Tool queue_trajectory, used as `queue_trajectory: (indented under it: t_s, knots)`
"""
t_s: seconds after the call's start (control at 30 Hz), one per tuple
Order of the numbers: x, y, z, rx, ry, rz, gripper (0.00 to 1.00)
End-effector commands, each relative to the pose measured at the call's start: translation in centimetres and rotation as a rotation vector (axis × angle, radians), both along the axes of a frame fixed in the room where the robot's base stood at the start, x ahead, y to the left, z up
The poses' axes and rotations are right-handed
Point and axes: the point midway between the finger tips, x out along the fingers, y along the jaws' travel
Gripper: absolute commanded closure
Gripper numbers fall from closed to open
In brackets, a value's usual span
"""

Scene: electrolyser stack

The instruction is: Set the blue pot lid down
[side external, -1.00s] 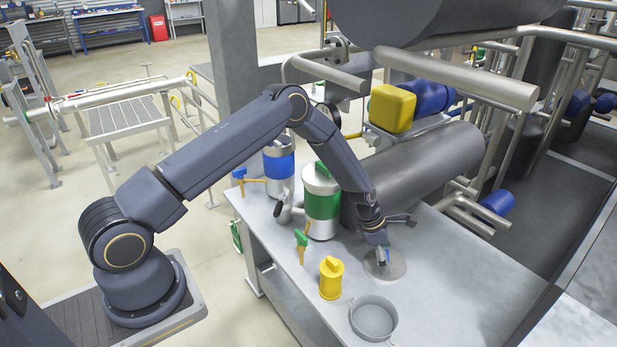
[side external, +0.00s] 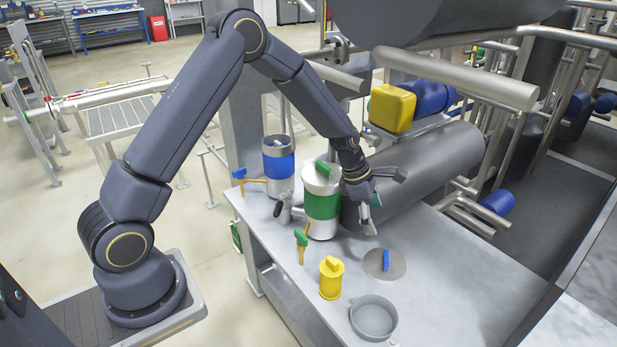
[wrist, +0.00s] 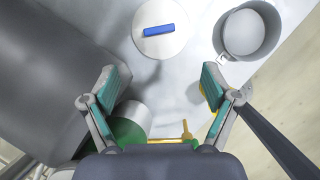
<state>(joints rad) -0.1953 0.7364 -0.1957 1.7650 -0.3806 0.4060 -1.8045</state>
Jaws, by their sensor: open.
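The pot lid is a flat grey disc (side external: 378,267) with an upright blue handle (side external: 386,260). It lies flat on the metal table, and it also shows at the top of the wrist view (wrist: 160,28). My gripper (side external: 370,217) is open and empty, above and behind the lid, apart from it. In the wrist view my gripper's two fingers (wrist: 210,88) are spread wide with nothing between them.
A grey open pot (side external: 373,318) stands in front of the lid. A yellow canister (side external: 331,278), a green-banded can (side external: 322,205) and a blue-banded can (side external: 279,165) stand left. A large grey cylinder (side external: 430,170) lies behind. The table (side external: 450,275) is clear to the right.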

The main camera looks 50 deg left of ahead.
Motion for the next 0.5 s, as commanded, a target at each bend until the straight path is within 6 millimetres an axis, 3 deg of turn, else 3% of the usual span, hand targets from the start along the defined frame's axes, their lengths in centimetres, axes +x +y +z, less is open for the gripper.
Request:
queue_trajectory:
  t_s: [0.03, 0.17, 0.3, 0.4, 0.5]
  knots:
    - [-0.6, -0.1, 2.6, 0.042, -0.041, -0.095, 0.13]
    - [-4.2, 0.1, 10.1, 0.213, -0.159, -0.467, 0.13]
    - [-10.3, 0.5, 17.1, 0.426, -0.267, -0.902, 0.13]
    - [-15.3, 1.1, 20.7, 0.578, -0.326, -1.197, 0.13]
    - [-20.2, 1.7, 22.9, 0.719, -0.365, -1.472, 0.13]
